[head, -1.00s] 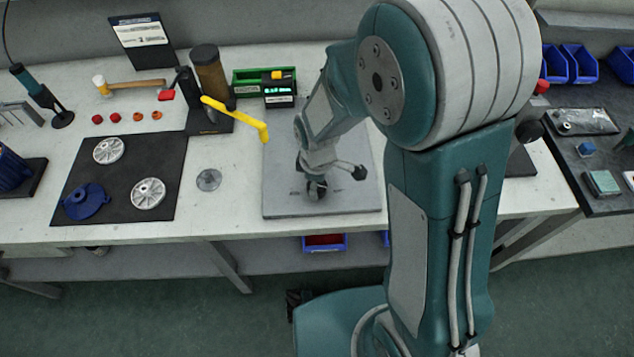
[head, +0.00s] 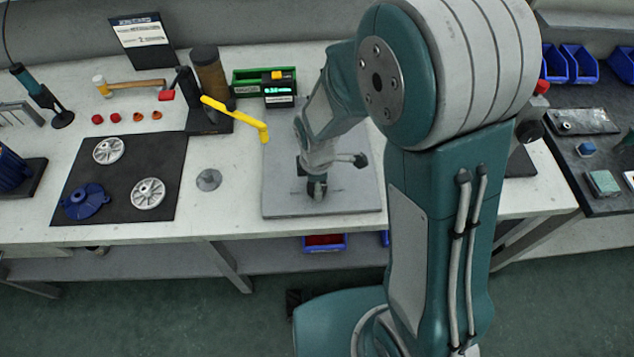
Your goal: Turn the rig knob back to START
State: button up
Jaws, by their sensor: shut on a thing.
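The light grey rig plate (head: 350,205) lies on the white bench in the middle of the head view. Small dark marks show on it to both sides of my gripper. My gripper (head: 317,190) points down at the plate and is shut on a small dark thing there, which looks like the rig knob. The fingers and wrist hide nearly all of the knob, so its pointer and setting cannot be read.
A box with a lit green display (head: 279,92) and a green tray (head: 248,77) stand behind the plate. A yellow lever (head: 236,113) reaches over its left back corner. A dark mat (head: 125,180) with impellers lies left.

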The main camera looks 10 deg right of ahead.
jog(key=shift+w+a, duration=0.1)
jog(key=shift+w, duration=0.05)
jog(key=o, duration=1.1)
jog(key=shift+o, duration=0.2)
jog(key=shift+r, duration=0.1)
notch_tip(320, 180, up, 12)
jog(key=s+d+r+m+t, duration=0.5)
jog(key=s+d+r+m, duration=0.6)
jog(key=m, duration=0.6)
jog(key=shift+s+r+m+t, duration=0.3)
jog(key=shift+s+r+m, duration=0.1)
jog(key=shift+s+r, duration=0.55)
